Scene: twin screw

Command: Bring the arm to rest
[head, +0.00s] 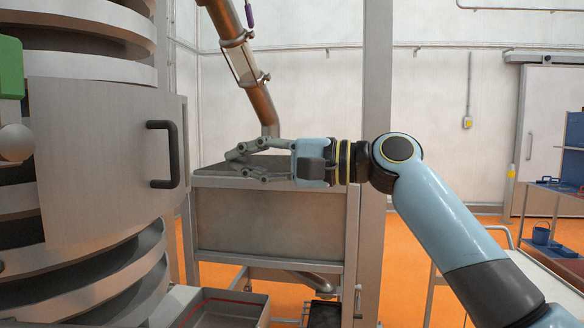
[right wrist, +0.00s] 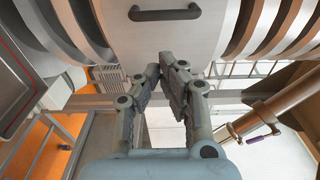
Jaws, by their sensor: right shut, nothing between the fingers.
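My right gripper (head: 233,160) reaches in from the right with its grey fingers pointing left. It is shut and empty, in front of the steel hopper box (head: 270,222) and near its top edge. A gap of air separates its fingertips from the black door handle (head: 165,154) of the spiral machine. In the right wrist view the fingertips (right wrist: 162,68) come together below the handle (right wrist: 165,14) in the picture, with nothing held. My left gripper is not in view.
The spiral tower (head: 95,155) with its door stands at the left. A copper pipe (head: 242,65) slants down to the hopper box. A steel post (head: 376,70) stands behind my right wrist. A blue shelf (head: 555,187) is at the far right. Orange floor (head: 478,242) shows between.

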